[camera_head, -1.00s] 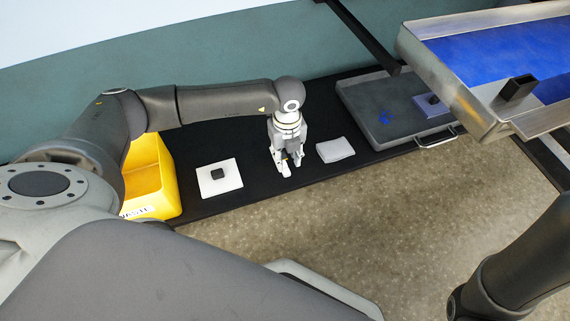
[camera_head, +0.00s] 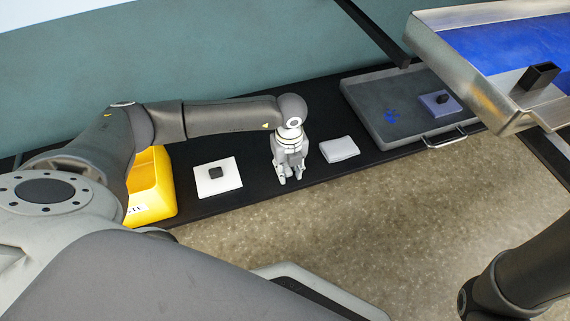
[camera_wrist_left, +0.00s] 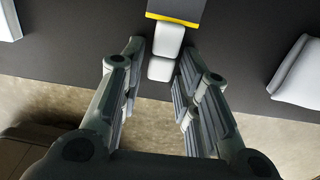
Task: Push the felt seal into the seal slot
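My left gripper (camera_head: 290,180) points down over the black bench, between a white card (camera_head: 230,185) and a white folded cloth (camera_head: 340,149). In the left wrist view its fingers (camera_wrist_left: 160,55) are apart. White pads (camera_wrist_left: 168,40) and a dark block with a yellow stripe (camera_wrist_left: 177,8) show between and beyond the tips; I cannot tell whether the fingers touch them. A small black piece (camera_head: 216,172) lies on the card. Another black piece (camera_head: 442,98) sits on a purple block (camera_head: 430,106). I cannot tell which thing is the felt seal or the seal slot. My right gripper is out of view.
A yellow bin (camera_head: 150,190) stands at the bench's left. A grey tray (camera_head: 370,112) with a handle and blue stains is at the right. A raised blue-floored tray (camera_head: 480,92) with a hollow black part (camera_head: 538,75) overhangs the upper right.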

